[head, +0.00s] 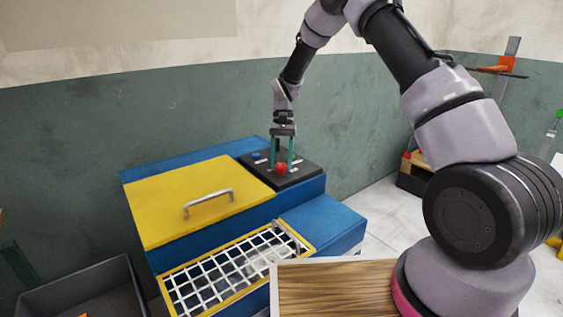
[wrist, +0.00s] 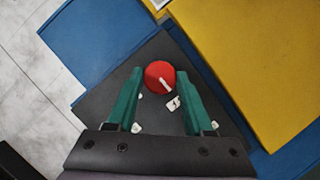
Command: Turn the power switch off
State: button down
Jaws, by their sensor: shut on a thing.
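The power switch is a round red knob (head: 281,169) with a white pointer line, on a black control panel (head: 309,172) on top of the blue press. In the wrist view the knob (wrist: 160,77) sits between my two green fingertips, and its pointer slants toward the lower right. Small white label marks lie around it. My gripper (head: 282,165) reaches straight down to the panel, shut on the knob. The fingers (wrist: 157,80) hide parts of the panel.
A yellow lid (head: 160,200) with a metal handle (head: 207,201) lies beside the panel. A yellow-framed white mesh guard (head: 170,287) is in front. A blue button (head: 256,155) is on the panel. A grey bin (head: 85,290) stands at lower left. A wooden-topped surface (head: 335,285) is near my base.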

jog(key=shift+c, duration=1.4)
grip_release()
jog(key=v, duration=1.1)
jog(key=shift+s, duration=0.1)
